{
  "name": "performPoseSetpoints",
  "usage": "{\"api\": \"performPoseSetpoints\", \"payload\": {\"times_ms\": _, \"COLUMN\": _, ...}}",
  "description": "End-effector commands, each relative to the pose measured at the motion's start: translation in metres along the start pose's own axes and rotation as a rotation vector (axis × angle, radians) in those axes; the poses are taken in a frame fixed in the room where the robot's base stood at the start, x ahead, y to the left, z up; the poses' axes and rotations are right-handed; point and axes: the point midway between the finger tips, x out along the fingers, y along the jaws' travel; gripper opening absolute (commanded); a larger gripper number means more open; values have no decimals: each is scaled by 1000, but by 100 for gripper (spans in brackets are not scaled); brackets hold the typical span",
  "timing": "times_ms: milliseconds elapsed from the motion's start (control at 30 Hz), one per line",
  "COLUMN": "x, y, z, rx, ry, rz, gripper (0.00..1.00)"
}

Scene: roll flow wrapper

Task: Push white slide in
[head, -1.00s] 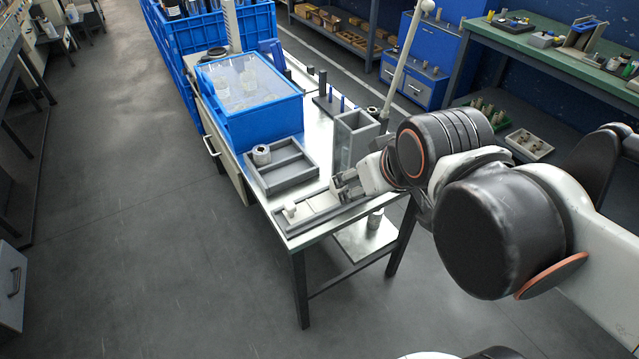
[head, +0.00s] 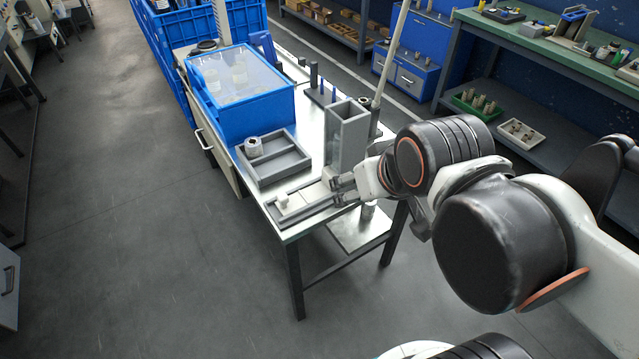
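The white slide (head: 305,196) lies in a long grey track (head: 290,217) at the front edge of the metal table. A small white knob (head: 283,201) stands at its left end. My gripper (head: 338,186) is low at the right end of the slide, reaching in from the right. Its fingertips are close to the slide's right end; I cannot tell if they touch it. The fingers are small and partly overlap, so their opening is unclear. The right part of the track is partly hidden by my gripper.
A tall grey open box (head: 346,133) stands just behind my gripper. A grey divided tray (head: 285,163) with a white roll (head: 254,147) sits behind the track. A blue bin with a clear lid (head: 243,100) stands farther back. The floor left of the table is clear.

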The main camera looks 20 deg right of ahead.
Motion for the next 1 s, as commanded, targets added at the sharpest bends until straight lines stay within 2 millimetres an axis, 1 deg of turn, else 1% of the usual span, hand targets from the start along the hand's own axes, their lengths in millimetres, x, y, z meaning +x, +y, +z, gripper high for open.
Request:
{"api": "performPoseSetpoints", "payload": {"times_ms": 133, "x": 0, "y": 0, "z": 0, "rx": 0, "ry": 0, "rz": 0, "gripper": 65}}
{"api": "performPoseSetpoints", "payload": {"times_ms": 167, "x": 0, "y": 0, "z": 0, "rx": 0, "ry": 0, "rz": 0, "gripper": 62}}
{"api": "performPoseSetpoints", "payload": {"times_ms": 200, "x": 0, "y": 0, "z": 0, "rx": 0, "ry": 0, "rz": 0, "gripper": 53}}
{"api": "performPoseSetpoints", "payload": {"times_ms": 233, "x": 0, "y": 0, "z": -1, "rx": 3, "ry": -1, "rz": 0, "gripper": 47}}
{"api": "performPoseSetpoints", "payload": {"times_ms": 367, "x": 0, "y": -3, "z": -11, "rx": 42, "ry": -20, "rz": -4, "gripper": 47}}
{"api": "performPoseSetpoints", "payload": {"times_ms": 533, "x": 4, "y": -11, "z": -39, "rx": 180, "ry": -86, "rz": -8, "gripper": 47}}
{"api": "performPoseSetpoints", "payload": {"times_ms": 667, "x": 13, "y": -20, "z": -61, "rx": 310, "ry": -149, "rz": 0, "gripper": 47}}
{"api": "performPoseSetpoints", "payload": {"times_ms": 867, "x": 35, "y": -35, "z": -91, "rx": 506, "ry": -243, "rz": 31, "gripper": 47}}
{"api": "performPoseSetpoints", "payload": {"times_ms": 1000, "x": 56, "y": -47, "z": -109, "rx": 640, "ry": -305, "rz": 67, "gripper": 47}}
